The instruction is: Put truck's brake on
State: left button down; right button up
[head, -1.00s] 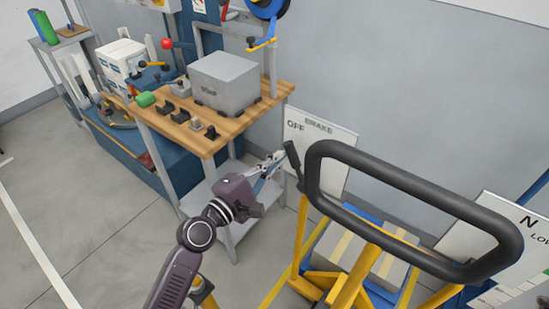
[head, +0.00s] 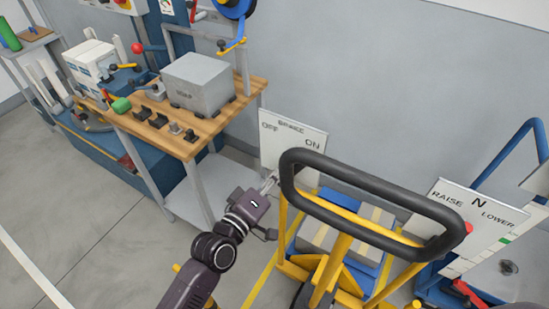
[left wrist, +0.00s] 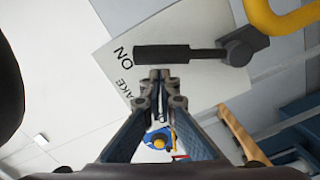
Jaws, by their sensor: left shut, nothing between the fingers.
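The truck's black push handle (head: 380,188) stands at the right in the head view, with the brake sign (head: 293,142), marked OFF and ON, behind it. My left gripper (head: 271,184) is beside the handle's left side. In the left wrist view the brake lever's black grip (left wrist: 180,54) lies across the picture, just beyond my shut, empty fingertips (left wrist: 160,74). Its pivot end is by the yellow frame (left wrist: 285,18), and its free end is near the word ON. Whether the fingertips touch the lever cannot be told. I cannot make out the lever in the head view. My right gripper is not seen.
A workbench (head: 190,145) with a grey box (head: 198,84) stands left of the truck. A taped carton (head: 330,238) sits low behind the handle. A RAISE/N/LOWER sign (head: 465,207) is at the right. The floor at lower left is clear.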

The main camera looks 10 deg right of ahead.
pick_arm(q)
jog(key=shift+s+d+f+m+p, duration=0.15)
jog(key=shift+s+d+m+p, duration=0.35)
jog(key=shift+m, duration=0.3)
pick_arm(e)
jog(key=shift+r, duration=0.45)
pick_arm(q)
jog(key=shift+d+f, duration=0.1)
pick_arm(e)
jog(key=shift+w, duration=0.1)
